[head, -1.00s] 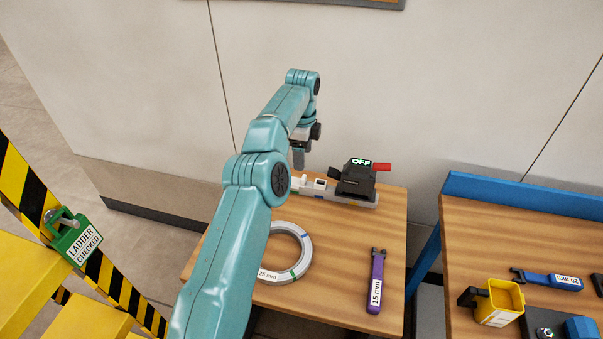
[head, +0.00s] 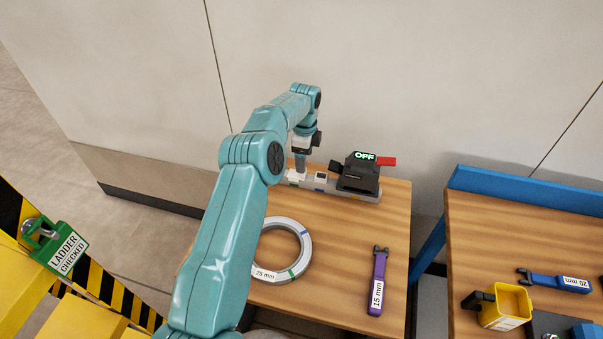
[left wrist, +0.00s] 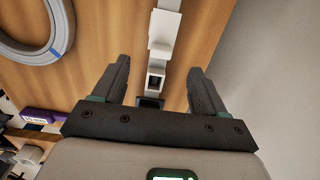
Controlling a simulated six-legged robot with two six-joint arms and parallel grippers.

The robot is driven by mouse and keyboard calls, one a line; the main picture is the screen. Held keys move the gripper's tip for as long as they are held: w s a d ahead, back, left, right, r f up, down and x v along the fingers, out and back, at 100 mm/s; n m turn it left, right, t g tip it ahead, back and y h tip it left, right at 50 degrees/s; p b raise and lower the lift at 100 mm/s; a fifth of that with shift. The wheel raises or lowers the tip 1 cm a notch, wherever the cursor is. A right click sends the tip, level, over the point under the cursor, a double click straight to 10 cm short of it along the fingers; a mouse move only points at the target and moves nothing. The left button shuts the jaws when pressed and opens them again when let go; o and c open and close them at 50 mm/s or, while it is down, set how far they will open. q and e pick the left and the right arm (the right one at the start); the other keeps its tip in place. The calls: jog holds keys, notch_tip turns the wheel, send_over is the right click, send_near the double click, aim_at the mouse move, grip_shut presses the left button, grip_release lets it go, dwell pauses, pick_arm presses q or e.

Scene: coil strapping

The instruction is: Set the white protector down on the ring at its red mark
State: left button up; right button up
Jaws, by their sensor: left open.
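A white piece, which looks like the protector, sits at the left end of the grey rail at the table's back, partly hidden by my left gripper (head: 301,166). In the left wrist view a white stepped piece (left wrist: 165,30) lies ahead of the fingers. There my left gripper (left wrist: 158,72) is open, its fingers apart on either side of the rail line, with nothing held. The pale grey ring (head: 306,244) lies flat on the table, with a "25 mm" label, a green mark and a blue mark. My arm covers its left part; no red mark shows. My right gripper is not in view.
A black device (head: 358,178) with a lit "OFF" display and red handle stands on the rail's right. A purple "15 mm" tool (head: 378,282) lies right of the ring. Another table (head: 480,235) at right holds a yellow cup (head: 507,303). Yellow-black barriers stand at left.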

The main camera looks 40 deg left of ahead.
aim_at(293, 176)
pick_arm(q)
jog(key=shift+s+a+f, duration=0.2)
jog(key=shift+s+f, duration=0.05)
jog(key=shift+f, duration=0.15)
jog(key=shift+a+f, duration=0.2)
jog(key=shift+f, duration=0.15)
jog(key=f+b, duration=0.1)
jog(key=f, duration=0.1)
jog(key=f+b, duration=0.1)
jog(key=f, duration=0.1)
jog(key=shift+w+d+f, duration=0.1)
jog(key=shift+d+f, duration=0.1)
jog(key=shift+f, duration=0.15)
jog(key=shift+a+f, duration=0.2)
jog(key=shift+a, duration=0.05)
jog(key=shift+d, duration=0.25)
jog(key=c, duration=1.3)
jog(key=shift+a, duration=0.2)
